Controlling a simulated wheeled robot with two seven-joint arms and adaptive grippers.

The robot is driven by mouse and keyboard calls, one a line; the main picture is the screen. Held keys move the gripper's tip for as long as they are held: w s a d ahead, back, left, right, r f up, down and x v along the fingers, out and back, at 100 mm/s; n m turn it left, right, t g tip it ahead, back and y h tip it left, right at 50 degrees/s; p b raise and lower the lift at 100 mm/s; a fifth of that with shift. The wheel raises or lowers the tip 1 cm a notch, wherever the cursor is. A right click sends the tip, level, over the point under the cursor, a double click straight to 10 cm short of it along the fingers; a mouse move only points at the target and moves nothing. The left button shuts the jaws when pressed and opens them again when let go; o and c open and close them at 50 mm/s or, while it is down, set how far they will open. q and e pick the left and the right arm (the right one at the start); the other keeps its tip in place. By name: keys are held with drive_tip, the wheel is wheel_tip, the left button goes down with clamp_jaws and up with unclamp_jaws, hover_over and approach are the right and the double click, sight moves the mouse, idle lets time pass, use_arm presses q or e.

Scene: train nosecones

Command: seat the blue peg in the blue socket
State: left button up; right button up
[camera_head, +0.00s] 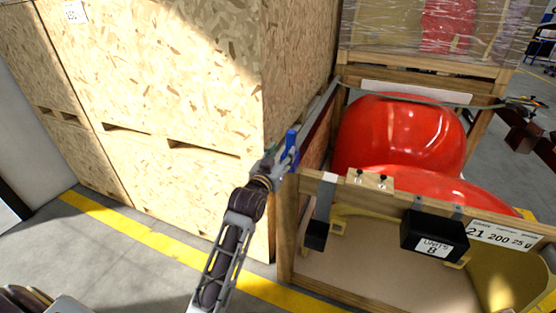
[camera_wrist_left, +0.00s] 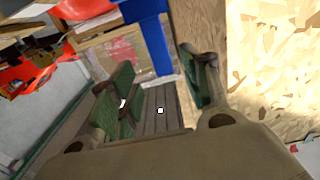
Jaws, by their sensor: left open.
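The blue peg (camera_head: 291,140) stands roughly upright at the left corner of the wooden crate, right at my left gripper. My left gripper (camera_head: 279,160) is open, with its fingers close around or beside the peg; I cannot tell whether they touch it. In the left wrist view the blue peg (camera_wrist_left: 152,38) comes down from the top between the two green-padded fingers of my left gripper (camera_wrist_left: 157,66), with a gap visible on its left. I cannot make out a blue socket in either view. My right gripper is not in view.
The open wooden crate (camera_head: 287,225) holds large red nosecones (camera_head: 400,130). Black boxes hang on its front, one labelled UNITS 8 (camera_head: 433,234). A tall chipboard crate (camera_head: 170,70) stands close on the left. Yellow floor tape (camera_head: 130,235) runs along the floor.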

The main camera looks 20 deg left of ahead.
use_arm(q)
drive_tip(key=shift+s, duration=1.2)
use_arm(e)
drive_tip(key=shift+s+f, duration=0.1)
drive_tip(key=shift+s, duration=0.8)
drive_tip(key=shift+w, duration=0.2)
